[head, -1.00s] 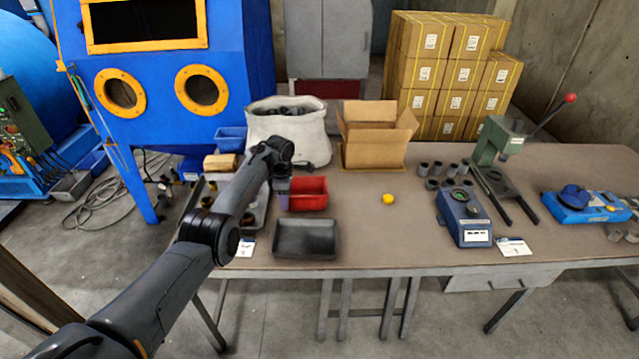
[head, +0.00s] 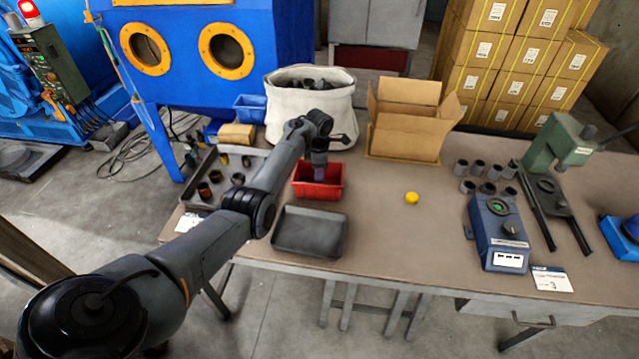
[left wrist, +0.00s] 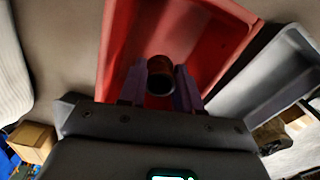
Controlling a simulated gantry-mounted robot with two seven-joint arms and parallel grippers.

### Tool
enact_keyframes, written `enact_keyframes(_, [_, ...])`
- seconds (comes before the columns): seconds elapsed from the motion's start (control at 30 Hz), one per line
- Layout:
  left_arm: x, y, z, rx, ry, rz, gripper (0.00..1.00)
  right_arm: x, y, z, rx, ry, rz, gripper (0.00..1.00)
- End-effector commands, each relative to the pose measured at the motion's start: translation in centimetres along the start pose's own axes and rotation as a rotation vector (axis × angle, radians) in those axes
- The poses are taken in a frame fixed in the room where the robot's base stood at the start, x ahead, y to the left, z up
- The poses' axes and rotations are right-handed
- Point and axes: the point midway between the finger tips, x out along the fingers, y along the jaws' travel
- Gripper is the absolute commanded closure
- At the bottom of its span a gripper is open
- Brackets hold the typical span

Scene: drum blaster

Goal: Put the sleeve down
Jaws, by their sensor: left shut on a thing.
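My left gripper (head: 319,170) is over the red bin (head: 332,190), pointing down. In the left wrist view its two fingers (left wrist: 160,85) are shut on a small brown, rusty-looking sleeve (left wrist: 161,66) with a dark open end. The red bin (left wrist: 222,30) lies behind the sleeve in that view, and the part of its floor that shows looks bare. I cannot tell whether the sleeve touches the bin floor. In the head view the sleeve is too small and hidden to make out. My right gripper is not in view.
A grey tray with several sleeves (head: 204,190) lies left of my arm. An empty dark tray (head: 308,232) is in front of the red bin. A white sack (head: 310,110) and an open carton (head: 405,135) stand behind. A yellow ball (head: 411,197) lies on the table.

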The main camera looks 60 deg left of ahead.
Motion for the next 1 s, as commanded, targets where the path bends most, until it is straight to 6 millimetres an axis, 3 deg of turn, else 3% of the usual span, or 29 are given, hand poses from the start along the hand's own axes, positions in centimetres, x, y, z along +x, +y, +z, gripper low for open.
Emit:
enact_keyframes(0.17, [0.8, 0.1, 0.0, 0.000, -0.002, 0.002, 1.00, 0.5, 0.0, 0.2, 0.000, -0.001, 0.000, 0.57])
enact_keyframes(0.47, [4.2, 0.1, 0.0, 0.000, -0.002, 0.001, 1.00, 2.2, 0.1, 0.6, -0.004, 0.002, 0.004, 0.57])
enact_keyframes(1.0, [4.9, 0.1, 0.0, 0.000, -0.002, 0.002, 1.00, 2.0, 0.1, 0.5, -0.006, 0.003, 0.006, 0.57])
